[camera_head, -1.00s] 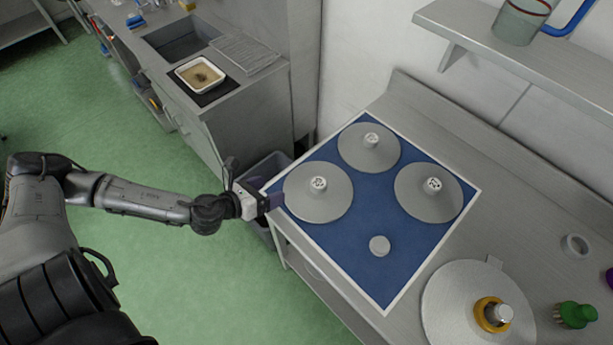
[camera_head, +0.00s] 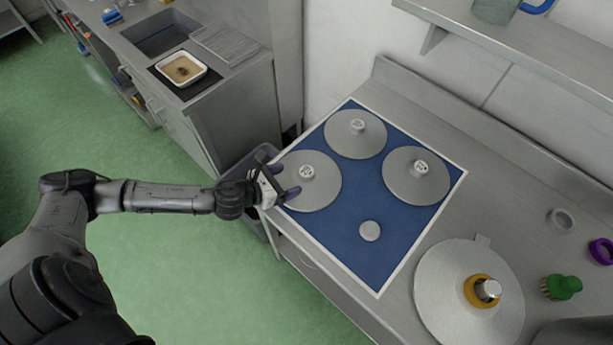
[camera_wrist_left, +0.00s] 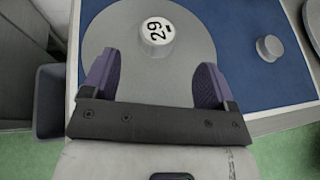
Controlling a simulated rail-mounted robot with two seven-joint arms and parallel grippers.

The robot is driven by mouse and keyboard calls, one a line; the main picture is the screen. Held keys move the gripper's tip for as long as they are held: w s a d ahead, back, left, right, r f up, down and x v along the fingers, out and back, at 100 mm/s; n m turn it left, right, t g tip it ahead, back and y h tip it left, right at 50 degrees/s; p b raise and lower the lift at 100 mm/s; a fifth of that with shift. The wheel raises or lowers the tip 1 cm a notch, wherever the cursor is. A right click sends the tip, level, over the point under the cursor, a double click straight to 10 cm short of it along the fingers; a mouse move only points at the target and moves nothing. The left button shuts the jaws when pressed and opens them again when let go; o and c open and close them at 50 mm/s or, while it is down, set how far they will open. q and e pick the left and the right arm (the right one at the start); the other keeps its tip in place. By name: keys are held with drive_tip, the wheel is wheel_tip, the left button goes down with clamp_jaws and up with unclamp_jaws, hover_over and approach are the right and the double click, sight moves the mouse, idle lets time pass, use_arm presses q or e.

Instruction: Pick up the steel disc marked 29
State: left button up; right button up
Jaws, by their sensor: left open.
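The steel disc marked 29 (camera_head: 318,193) lies flat on the blue mat (camera_head: 352,262), on the mat's left side. In the left wrist view the disc (camera_wrist_left: 190,70) has a round knob (camera_wrist_left: 157,40) with "29" on its top. My left gripper (camera_head: 290,183) is open, with purple finger pads, over the disc's near left edge. In the left wrist view the fingers (camera_wrist_left: 158,82) stand apart, with the knob ahead of and between them, not touched. My right gripper is not in view.
Two more knobbed discs (camera_head: 355,135) (camera_head: 416,178) and a small round piece (camera_head: 370,231) are on the mat. A shelf (camera_head: 500,40) overhangs behind.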

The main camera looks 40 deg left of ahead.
sight(304, 172)
use_arm(q)
drive_tip(key=shift+x, duration=3.05)
drive_tip(key=shift+r, duration=0.1)
drive_tip(key=shift+c, duration=0.2)
drive_tip(key=c, duration=1.2)
drive_tip(key=shift+c, duration=0.2)
